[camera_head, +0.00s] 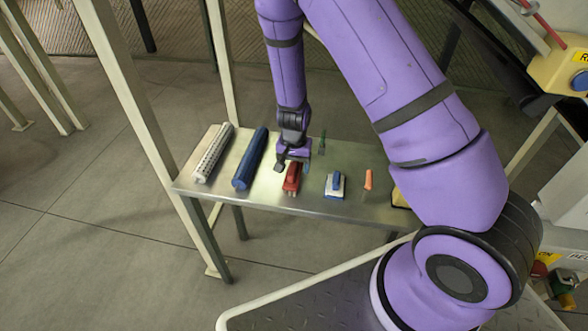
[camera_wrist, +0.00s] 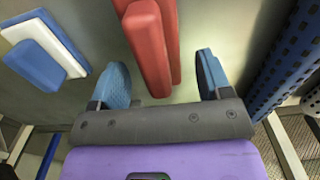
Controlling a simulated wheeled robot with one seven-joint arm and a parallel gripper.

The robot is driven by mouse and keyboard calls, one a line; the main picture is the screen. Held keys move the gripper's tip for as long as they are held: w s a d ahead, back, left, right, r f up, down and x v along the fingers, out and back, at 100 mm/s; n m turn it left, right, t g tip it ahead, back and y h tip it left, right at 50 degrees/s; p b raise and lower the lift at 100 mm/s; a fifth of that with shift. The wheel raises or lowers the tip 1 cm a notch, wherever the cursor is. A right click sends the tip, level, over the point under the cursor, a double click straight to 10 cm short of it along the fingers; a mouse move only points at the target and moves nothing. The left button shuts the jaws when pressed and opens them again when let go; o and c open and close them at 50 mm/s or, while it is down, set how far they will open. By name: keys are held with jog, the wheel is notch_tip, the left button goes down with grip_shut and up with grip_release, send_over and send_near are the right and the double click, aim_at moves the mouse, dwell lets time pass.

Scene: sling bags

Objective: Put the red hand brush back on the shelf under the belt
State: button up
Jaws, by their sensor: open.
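The red hand brush (camera_head: 291,178) lies on the metal shelf (camera_head: 262,197), between a blue roller and a blue-and-white brush. My gripper (camera_head: 291,161) is over the far end of the red brush. In the wrist view, my gripper (camera_wrist: 162,78) is open, with one blue-grey fingertip on each side of the near end of the red brush (camera_wrist: 150,45). Gaps show between both fingers and the brush, and nothing is gripped. I cannot tell how high the fingertips are above the shelf. In the head view my gripper covers the brush's far end.
The blue roller (camera_head: 250,158) and a white roller (camera_head: 213,153) lie at the left. The blue-and-white brush (camera_head: 335,184), an orange item (camera_head: 368,180) and a small green-topped item (camera_head: 322,143) are to the right. Shelf posts (camera_head: 135,110) stand at the left.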

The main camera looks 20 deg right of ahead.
notch_tip(320, 180, up, 10)
jog(key=shift+f, duration=0.2)
jog(key=shift+s, duration=0.15)
